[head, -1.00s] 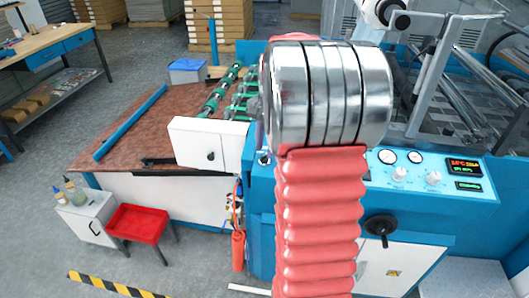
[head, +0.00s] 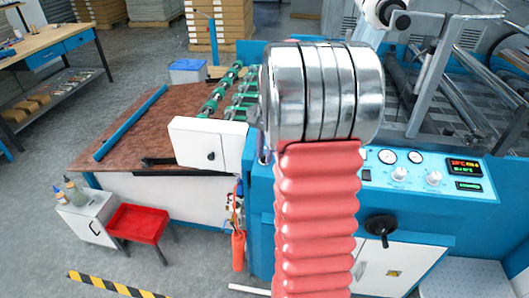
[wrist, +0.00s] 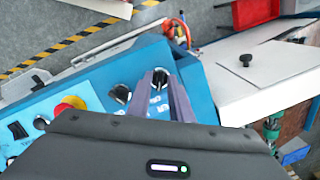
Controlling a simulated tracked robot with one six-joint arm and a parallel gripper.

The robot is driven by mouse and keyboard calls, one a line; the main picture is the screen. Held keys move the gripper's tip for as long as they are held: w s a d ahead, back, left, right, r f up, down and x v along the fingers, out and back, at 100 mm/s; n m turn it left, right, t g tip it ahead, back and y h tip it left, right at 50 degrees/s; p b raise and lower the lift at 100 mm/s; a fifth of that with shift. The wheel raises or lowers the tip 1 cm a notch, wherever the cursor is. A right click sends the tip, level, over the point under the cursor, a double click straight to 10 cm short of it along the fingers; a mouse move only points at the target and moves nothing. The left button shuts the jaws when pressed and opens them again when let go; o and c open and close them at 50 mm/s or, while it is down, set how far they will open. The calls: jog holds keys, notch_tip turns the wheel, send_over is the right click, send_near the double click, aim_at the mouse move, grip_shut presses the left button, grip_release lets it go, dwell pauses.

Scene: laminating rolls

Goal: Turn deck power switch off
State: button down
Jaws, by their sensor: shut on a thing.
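In the wrist view my gripper (wrist: 161,82) reaches down to the blue control panel, with its two grey-purple fingers shut on a small dark rotary switch (wrist: 160,75). The fingers cover most of this switch, so its exact pointer position cannot be read. A second black rotary switch (wrist: 121,93) with white marks around it sits just to the left, clear of the fingers. The panel labels are too small to read, so I cannot tell by lettering which one is deck power. In the head view my own arm hides the gripper and this part of the panel.
A red emergency stop button (wrist: 70,104) on a yellow base and black rocker switches (wrist: 18,130) lie left on the panel. The head view shows gauges, knobs and a lit display (head: 465,167) right of my arm, and a black handwheel (head: 381,228) below them.

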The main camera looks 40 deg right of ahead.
jog(key=shift+n, duration=0.3)
jog(key=n+g, duration=0.1)
jog(key=n, duration=0.4)
jog(key=shift+w+r, duration=0.1)
jog(key=shift+w, duration=0.05)
jog(key=n+h, duration=0.1)
jog(key=n, duration=0.5)
jog(key=shift+a+g, duration=0.1)
jog(key=shift+g, duration=0.2)
dwell(0.4)
jog(key=c, duration=1.9)
grip_release()
jog(key=shift+o, duration=0.2)
